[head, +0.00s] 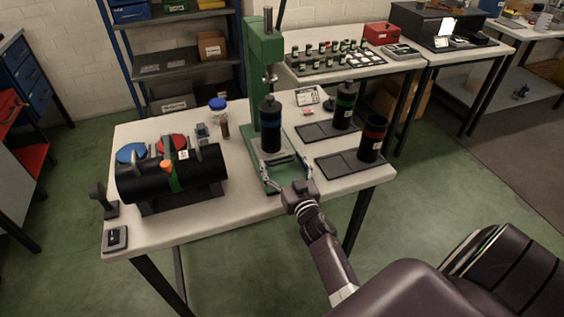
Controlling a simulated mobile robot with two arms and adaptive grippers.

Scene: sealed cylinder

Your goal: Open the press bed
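The green press (264,50) stands upright on the white table, its ram above a black cylinder with a blue band (270,137). The cylinder stands upright on the press bed (284,159), over the green base. My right gripper (288,177) is at the front edge of the press base, its two fingers spread to either side. Nothing shows between its fingers. Whether the fingers touch the bed is too small to tell. My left gripper is not in view.
Black cylinders with a green band (344,105) and a red band (372,138) stand on dark trays right of the press. A large black horizontal cylinder (172,180) lies in a cradle at left. The front middle of the table is clear.

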